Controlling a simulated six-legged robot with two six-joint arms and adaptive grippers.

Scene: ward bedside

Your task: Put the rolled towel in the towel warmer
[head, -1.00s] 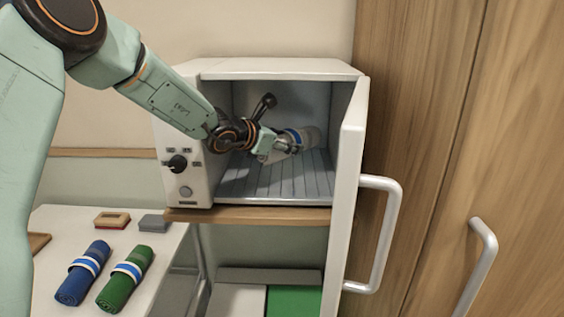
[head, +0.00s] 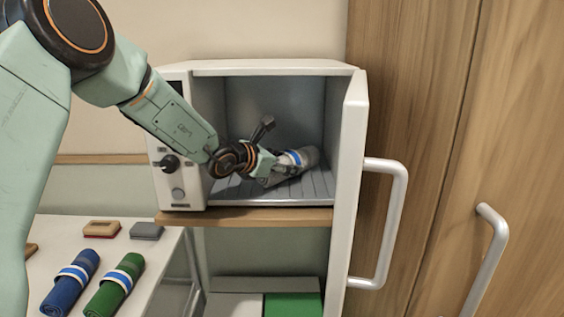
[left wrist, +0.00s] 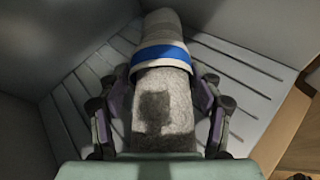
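The grey rolled towel (head: 294,161) with a blue and white band is inside the open towel warmer (head: 265,68). It lies low, at or on the slatted floor. My left gripper (head: 268,166) reaches in through the open front. In the left wrist view, its two fingers (left wrist: 162,108) are on either side of the towel (left wrist: 165,82), close against it, and appear shut on it. The towel's far end points toward the inner back. Whether its underside rests fully on the slats is hidden. My right gripper is not in view.
The warmer's open door with its handle (head: 390,215) stands at the right, before wooden cabinet doors (head: 440,120). A blue rolled towel (head: 65,292) and a green one (head: 112,292) lie on the white table at lower left, near a brush (head: 102,229) and a grey block (head: 147,231).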

